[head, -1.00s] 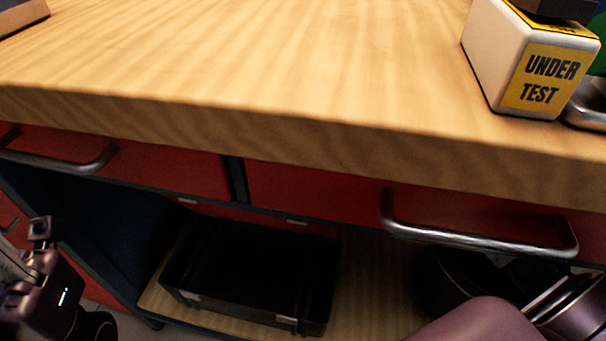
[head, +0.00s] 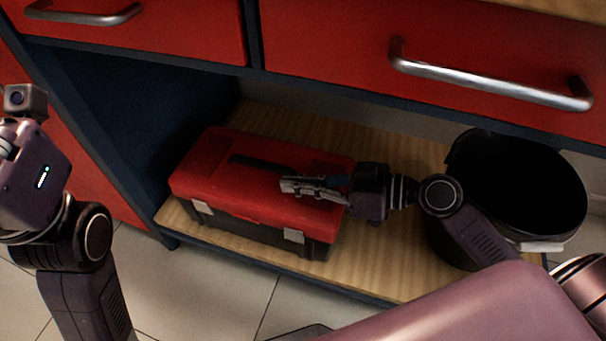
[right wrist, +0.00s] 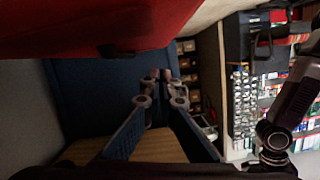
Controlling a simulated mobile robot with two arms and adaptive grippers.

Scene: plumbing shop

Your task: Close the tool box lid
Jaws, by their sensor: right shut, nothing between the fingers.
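The tool box has a red lid (head: 215,160) and a dark base (head: 255,235) with light latches on its front. It stands on the low wooden shelf under the drawers. The lid lies down over the base; I cannot tell whether it is fully seated. My right gripper (head: 288,186) reaches in from the right over the lid's right part, its fingers shut and empty. Contact with the lid is unclear. In the right wrist view the fingertips (right wrist: 166,84) are together, with the red lid (right wrist: 90,25) close at the upper left. My left wrist shows at the left; its fingers are out of view.
A black bucket (head: 525,190) stands on the shelf (head: 390,255) right of the tool box. Red drawers with metal handles (head: 490,80) hang above. A dark blue cabinet panel (head: 110,120) borders the left. Tiled floor (head: 220,290) is clear in front.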

